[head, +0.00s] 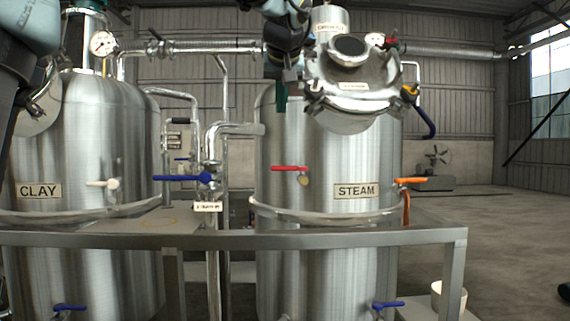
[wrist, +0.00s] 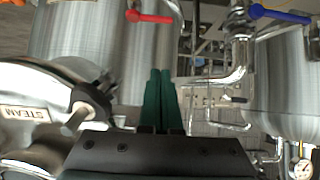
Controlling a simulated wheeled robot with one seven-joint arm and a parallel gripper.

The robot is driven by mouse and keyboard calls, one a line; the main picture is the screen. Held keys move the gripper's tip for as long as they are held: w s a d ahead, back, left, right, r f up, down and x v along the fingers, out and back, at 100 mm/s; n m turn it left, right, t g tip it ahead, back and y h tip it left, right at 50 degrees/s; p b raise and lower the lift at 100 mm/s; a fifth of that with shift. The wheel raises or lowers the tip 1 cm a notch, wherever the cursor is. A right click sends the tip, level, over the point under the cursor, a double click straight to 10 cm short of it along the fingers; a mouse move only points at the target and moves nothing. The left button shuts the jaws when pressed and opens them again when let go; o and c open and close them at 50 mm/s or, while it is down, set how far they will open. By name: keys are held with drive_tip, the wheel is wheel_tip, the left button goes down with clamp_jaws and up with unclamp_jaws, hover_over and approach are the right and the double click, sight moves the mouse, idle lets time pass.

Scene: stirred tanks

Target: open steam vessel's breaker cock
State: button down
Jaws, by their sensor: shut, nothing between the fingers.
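The steam vessel (head: 330,225) is a steel tank with a STEAM plate (head: 356,191) and a clamped round lid (head: 352,88). A red lever (head: 290,168) sits on its front, and an orange lever (head: 410,181) on its right side. A small red-handled fitting (head: 394,42) stands near the gauge at the top. I cannot read any label that names the breaker cock. My gripper (head: 281,97) has green fingers, shut and empty, left of the lid. In the wrist view the fingers (wrist: 161,100) point past the tank; the red lever (wrist: 150,17) lies beyond them.
A blue lever (head: 183,178) sits on the pipework between the tanks. The clay vessel (head: 85,150) stands at left. A grey rail (head: 240,239) runs across the front. The lid's clamps (wrist: 90,103) are close to my gripper. Floor at right is mostly open.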

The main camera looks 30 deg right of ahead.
drive_tip(key=p, duration=0.5)
hover_over(282, 167)
drive_tip(key=w+d, duration=0.2)
drive_tip(key=w, duration=0.1)
wheel_tip(282, 167, down, 11)
drive_tip(key=shift+s+a+f, duration=0.65)
drive_tip(key=shift+s+f, duration=0.25)
drive_tip(key=shift+f, duration=0.1)
drive_tip(key=shift+s+a+f, duration=0.2)
drive_tip(key=shift+s+f, duration=0.15)
